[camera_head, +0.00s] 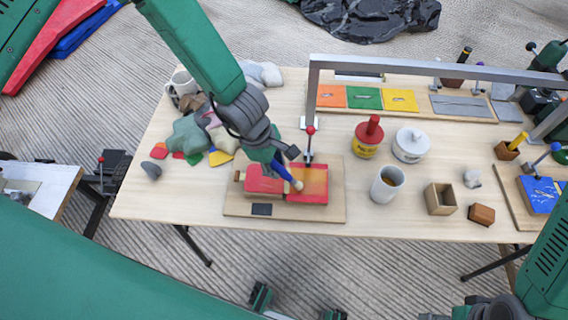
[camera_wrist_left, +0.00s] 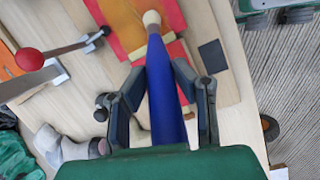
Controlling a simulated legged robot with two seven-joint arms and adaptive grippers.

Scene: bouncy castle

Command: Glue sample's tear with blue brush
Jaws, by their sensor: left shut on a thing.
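The sample, a red piece with an orange area (camera_head: 313,181), lies on a wooden board (camera_head: 334,208) near the front of the table. The clamp with a red knob (camera_head: 310,130) stands at its back edge; it also shows in the left wrist view (camera_wrist_left: 29,59). My left gripper (camera_head: 279,163) is shut on the blue brush (camera_wrist_left: 165,90), between its two dark fingers. The brush's pale tip (camera_head: 298,185) points down over the sample; contact is unclear, and no tear can be made out. My right arm (camera_head: 548,265) is at the lower right, its gripper mostly cut off.
A red-and-yellow glue pot (camera_head: 367,139), a white lidded pot (camera_head: 411,145) and a mug (camera_head: 387,184) stand right of the sample. Coloured scraps (camera_head: 188,136) lie at left. A metal bar (camera_head: 430,67) runs behind. Clear tabletop lies along the front left.

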